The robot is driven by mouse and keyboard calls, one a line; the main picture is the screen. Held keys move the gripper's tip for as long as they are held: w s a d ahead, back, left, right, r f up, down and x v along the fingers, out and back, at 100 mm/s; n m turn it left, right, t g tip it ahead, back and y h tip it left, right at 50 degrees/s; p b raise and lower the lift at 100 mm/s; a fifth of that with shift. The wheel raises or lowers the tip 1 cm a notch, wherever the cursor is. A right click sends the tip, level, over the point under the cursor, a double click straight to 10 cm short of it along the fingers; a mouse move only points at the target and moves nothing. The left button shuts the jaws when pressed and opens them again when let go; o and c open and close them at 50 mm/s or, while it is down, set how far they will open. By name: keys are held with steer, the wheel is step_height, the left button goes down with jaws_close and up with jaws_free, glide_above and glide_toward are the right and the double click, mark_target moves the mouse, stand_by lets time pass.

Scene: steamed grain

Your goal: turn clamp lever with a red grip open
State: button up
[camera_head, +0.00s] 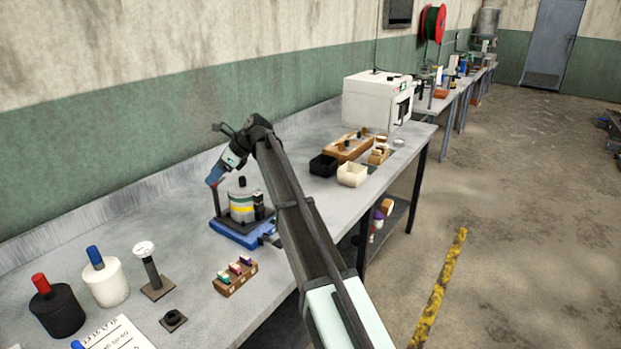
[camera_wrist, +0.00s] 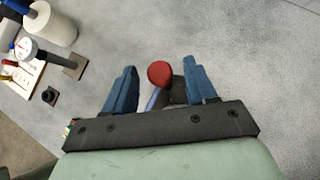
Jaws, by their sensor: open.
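The clamp lever's red grip (camera_wrist: 159,73) shows in the wrist view between the two blue fingers of my gripper (camera_wrist: 161,64). The fingers are apart, with a visible gap on either side of the grip. A dark part and a bluish bar show just below the grip, partly hidden by my gripper body. In the head view my gripper (camera_head: 214,178) is over the left side of a blue-based fixture (camera_head: 236,234), which holds a grey canister (camera_head: 242,206) with a yellow band. The red grip is not clearly visible there.
A small rack (camera_head: 235,277) stands in front of the fixture. A dial gauge (camera_head: 148,263), a white bottle (camera_head: 105,280) and a black red-topped bottle (camera_head: 56,310) stand at left. A white machine (camera_head: 375,98) and bins stand farther right. Bench left of the fixture is clear.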

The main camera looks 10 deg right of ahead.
steer(key=v, duration=1.2)
steer(key=d+f+t+h, duration=0.1)
steer(key=d+f+h, duration=0.1)
steer(key=d+f, duration=0.4)
steer(key=w+d+f+h, duration=0.1)
steer(key=d+f, duration=0.6)
steer(key=d, duration=0.8)
steer(key=shift+n+t+h, duration=0.4)
steer(key=shift+w+a+r, duration=0.1)
steer(key=a+r+g+y, duration=0.1)
steer(key=a+r, duration=0.3)
steer(key=a, duration=0.3)
steer(key=a+r+y, duration=0.2)
steer(key=a+r, duration=0.2)
steer(key=a, duration=0.3)
steer(key=a+r+g+y, duration=0.1)
steer(key=a+r, duration=0.3)
steer(key=a, duration=0.3)
steer(key=x, duration=0.8)
steer(key=s+x, duration=0.1)
steer(key=x, duration=0.4)
steer(key=shift+a, duration=0.2)
steer(key=c, duration=1)
